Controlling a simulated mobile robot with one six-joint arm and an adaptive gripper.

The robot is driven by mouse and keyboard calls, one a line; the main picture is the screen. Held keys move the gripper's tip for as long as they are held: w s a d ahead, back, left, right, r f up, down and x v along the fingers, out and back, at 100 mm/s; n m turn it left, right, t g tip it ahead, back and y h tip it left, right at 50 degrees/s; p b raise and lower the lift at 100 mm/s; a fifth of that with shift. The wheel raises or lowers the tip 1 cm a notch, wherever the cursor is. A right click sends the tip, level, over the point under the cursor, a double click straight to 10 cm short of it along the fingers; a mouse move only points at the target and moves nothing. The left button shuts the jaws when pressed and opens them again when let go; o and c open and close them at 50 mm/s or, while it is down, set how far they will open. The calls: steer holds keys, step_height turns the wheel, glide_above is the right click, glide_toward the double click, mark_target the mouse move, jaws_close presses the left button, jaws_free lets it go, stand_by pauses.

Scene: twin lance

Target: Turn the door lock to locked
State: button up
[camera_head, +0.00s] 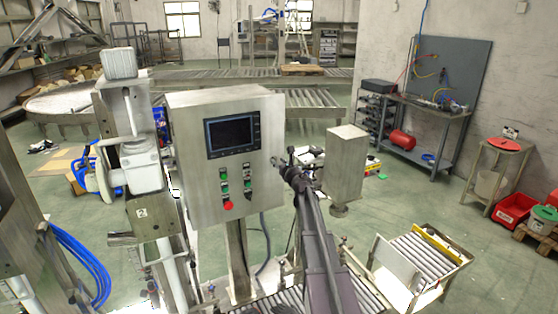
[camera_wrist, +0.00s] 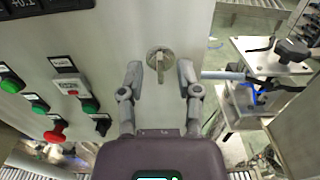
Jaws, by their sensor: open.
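The door lock (camera_wrist: 159,60) is a round metal disc with a small upright handle on the grey cabinet door, near the door's right edge in the wrist view. My gripper (camera_wrist: 159,78) is open, with one finger to the left of the lock and one to the right. The fingers appear apart from the handle. In the head view my gripper (camera_head: 282,167) is at the right side of the control cabinet (camera_head: 188,182), and the lock is too small to make out there.
A dark screen (camera_head: 232,134) and several green, black and red buttons, including a red knob (camera_wrist: 56,133), are on the cabinet face to the left. A grey metal box (camera_head: 346,165) stands close to the right of my arm. A roller conveyor (camera_head: 425,259) is at the lower right.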

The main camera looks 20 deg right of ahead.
steer(key=shift+w, duration=1.2)
